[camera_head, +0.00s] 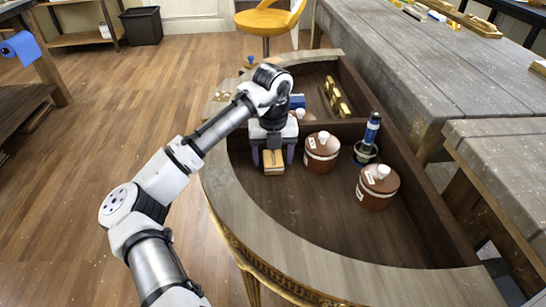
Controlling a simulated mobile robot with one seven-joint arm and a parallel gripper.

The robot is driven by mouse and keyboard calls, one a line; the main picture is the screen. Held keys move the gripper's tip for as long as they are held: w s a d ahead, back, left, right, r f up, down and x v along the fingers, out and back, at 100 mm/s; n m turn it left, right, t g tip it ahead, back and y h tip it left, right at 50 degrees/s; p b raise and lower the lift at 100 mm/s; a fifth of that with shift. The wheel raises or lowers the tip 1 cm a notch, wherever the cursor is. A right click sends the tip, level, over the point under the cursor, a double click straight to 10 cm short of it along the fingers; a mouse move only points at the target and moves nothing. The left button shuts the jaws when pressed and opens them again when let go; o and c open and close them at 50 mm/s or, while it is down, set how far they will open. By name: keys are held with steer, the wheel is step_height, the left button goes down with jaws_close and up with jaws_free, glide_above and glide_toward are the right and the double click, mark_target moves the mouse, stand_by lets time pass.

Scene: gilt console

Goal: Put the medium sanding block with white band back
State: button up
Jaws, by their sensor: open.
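My gripper (273,156) is over the near compartment of the half-round console (315,210), pointing down. Its two fingers stand apart, on either side of a small tan block (274,168). The block appears to rest on the compartment floor, close to the curved rim. It may be the sanding block; a white band cannot be made out clearly at this size. I cannot tell whether the fingers touch it. Several yellowish blocks (338,98) stand in a row in the far compartment, past the divider. The gripper and wrist hide part of the console behind them.
Right of my gripper are two brown lidded jars with white knobs (322,152) (377,188). A blue-handled tool (371,130) stands upright in a dark holder behind them. The compartment's front right floor is clear. Grey workbenches (420,65) flank the console on the right.

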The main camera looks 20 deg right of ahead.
mark_target(273, 157)
step_height(273, 157, up, 12)
steer(key=p, duration=0.1)
steer(key=shift+f, duration=0.2)
